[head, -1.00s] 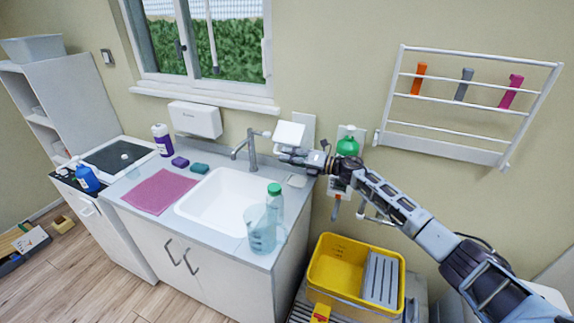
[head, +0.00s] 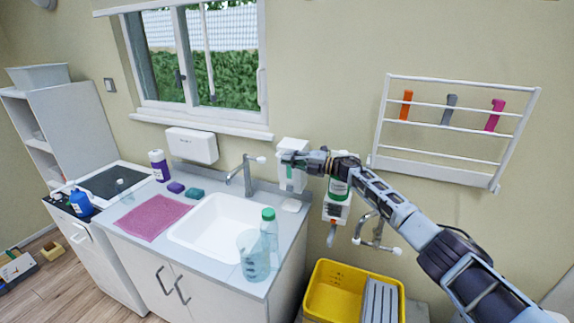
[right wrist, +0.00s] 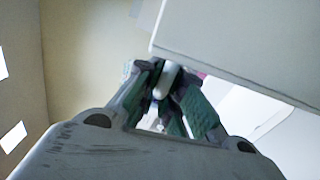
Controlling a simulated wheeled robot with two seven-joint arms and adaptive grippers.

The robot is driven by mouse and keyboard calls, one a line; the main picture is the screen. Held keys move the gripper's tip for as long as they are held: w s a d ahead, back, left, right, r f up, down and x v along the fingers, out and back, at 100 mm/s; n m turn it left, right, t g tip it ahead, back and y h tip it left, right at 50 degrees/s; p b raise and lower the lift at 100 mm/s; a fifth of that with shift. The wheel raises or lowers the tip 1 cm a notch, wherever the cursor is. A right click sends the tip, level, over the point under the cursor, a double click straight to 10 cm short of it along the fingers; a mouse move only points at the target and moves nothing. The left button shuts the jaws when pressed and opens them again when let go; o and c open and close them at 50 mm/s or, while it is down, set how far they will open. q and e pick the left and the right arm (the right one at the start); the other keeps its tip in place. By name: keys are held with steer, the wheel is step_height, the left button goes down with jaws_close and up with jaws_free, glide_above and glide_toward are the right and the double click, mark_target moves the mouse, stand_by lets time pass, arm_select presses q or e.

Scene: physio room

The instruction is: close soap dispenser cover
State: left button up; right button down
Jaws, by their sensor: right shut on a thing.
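The white soap dispenser (head: 293,182) is on the wall to the right of the sink tap. Its white cover (head: 291,145) shows above my gripper; I cannot tell whether it lies fully against the body. My right gripper (head: 289,157) is in front of the dispenser, its arm coming in from the right and hiding part of it. In the right wrist view the fingers (right wrist: 165,100) are close together around a narrow white piece (right wrist: 166,80), seemingly part of the cover. A broad white surface fills the upper right there. My left gripper is not in view.
A second holder with a green bottle (head: 339,187) hangs just right, behind my right arm. A wall tap (head: 374,235) is below the arm. The sink (head: 215,228) with its tap (head: 246,175), a jug (head: 252,258) and a bottle (head: 269,232) stand lower left. A wall rack (head: 455,130) is at right.

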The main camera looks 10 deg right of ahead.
steer(key=shift+w+d+r+m, duration=0.2)
steer(key=shift+w+d+m, duration=0.2)
steer(key=shift+w+d, duration=0.2)
steer(key=c, duration=1.6)
jaws_free()
steer(key=shift+s+r, duration=0.1)
steer(key=shift+o, duration=0.3)
steer(key=shift+d, duration=0.15)
